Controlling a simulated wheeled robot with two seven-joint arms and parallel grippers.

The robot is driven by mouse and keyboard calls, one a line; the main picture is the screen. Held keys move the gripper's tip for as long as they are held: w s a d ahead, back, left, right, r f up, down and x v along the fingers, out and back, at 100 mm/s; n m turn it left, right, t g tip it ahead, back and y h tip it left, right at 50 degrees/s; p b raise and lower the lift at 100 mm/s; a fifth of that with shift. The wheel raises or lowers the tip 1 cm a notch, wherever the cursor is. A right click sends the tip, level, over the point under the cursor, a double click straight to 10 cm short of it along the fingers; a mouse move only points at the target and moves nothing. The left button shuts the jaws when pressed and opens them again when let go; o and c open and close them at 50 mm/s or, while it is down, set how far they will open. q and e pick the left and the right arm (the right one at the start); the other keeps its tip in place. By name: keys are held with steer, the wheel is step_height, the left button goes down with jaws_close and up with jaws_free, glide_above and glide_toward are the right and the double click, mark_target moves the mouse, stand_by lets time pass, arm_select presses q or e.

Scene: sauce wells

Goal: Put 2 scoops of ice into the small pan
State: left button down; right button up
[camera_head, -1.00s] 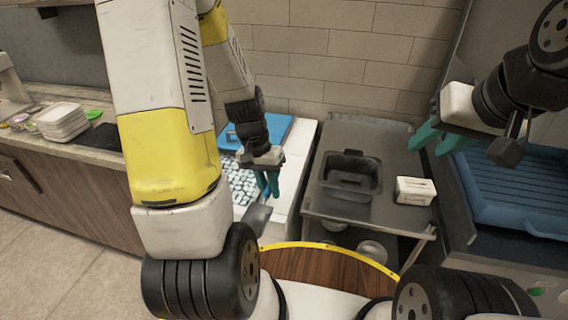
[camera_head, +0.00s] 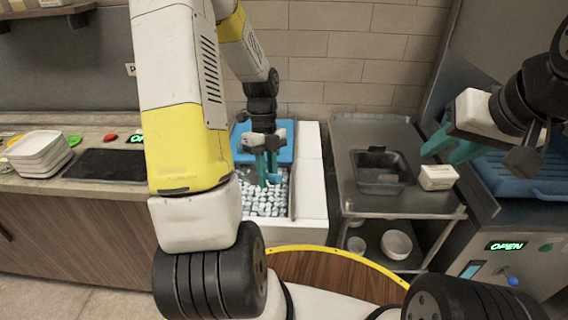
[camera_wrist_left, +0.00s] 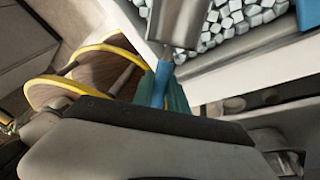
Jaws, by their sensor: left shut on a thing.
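My left gripper (camera_head: 267,167) is shut on a scoop and hangs over the ice bin. In the left wrist view the scoop's blue handle (camera_wrist_left: 161,84) is between the teal fingers, and its grey metal head (camera_wrist_left: 182,20) reaches toward the ice; I cannot tell whether it holds ice. In the head view the scoop is hard to make out. White ice cubes (camera_head: 262,205) fill the bin and also show in the left wrist view (camera_wrist_left: 240,17). The small dark pan (camera_head: 380,187) is on the steel table to the right. My right gripper (camera_head: 452,148) is open and empty.
A white box (camera_head: 438,177) sits right of the pan on the steel table (camera_head: 355,128). A blue tray (camera_head: 525,172) is at the far right, above a machine panel reading OPEN (camera_head: 507,245). White bowls (camera_head: 396,244) stand below. Stacked white containers (camera_head: 38,150) are on the left counter.

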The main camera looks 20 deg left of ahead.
arm_select(q)
steer(key=shift+a+m, duration=0.3)
steer(key=shift+m, duration=0.2)
steer(key=shift+g, duration=0.3)
steer(key=a+f, duration=0.1)
steer(key=f, duration=0.2)
steer(key=w+a+f, duration=0.1)
steer(key=f, duration=0.3)
steer(key=w+f, duration=0.1)
steer(key=f, duration=0.2)
steer(key=shift+w+a+f, duration=0.1)
steer(key=shift+a+f, duration=0.05)
steer(key=shift+a, duration=0.25)
steer(key=shift+w+a+f, duration=0.2)
steer(key=shift+r+t+y, duration=0.3)
steer(key=shift+t, duration=0.1)
steer(key=s+d+r+t+y, duration=0.1)
steer(key=s+d+r+y, duration=0.1)
steer(key=r, duration=0.5)
steer(key=shift+s+d+r+t, duration=0.35)
steer(key=shift+s+d, duration=0.45)
steer(key=shift+d, duration=0.5)
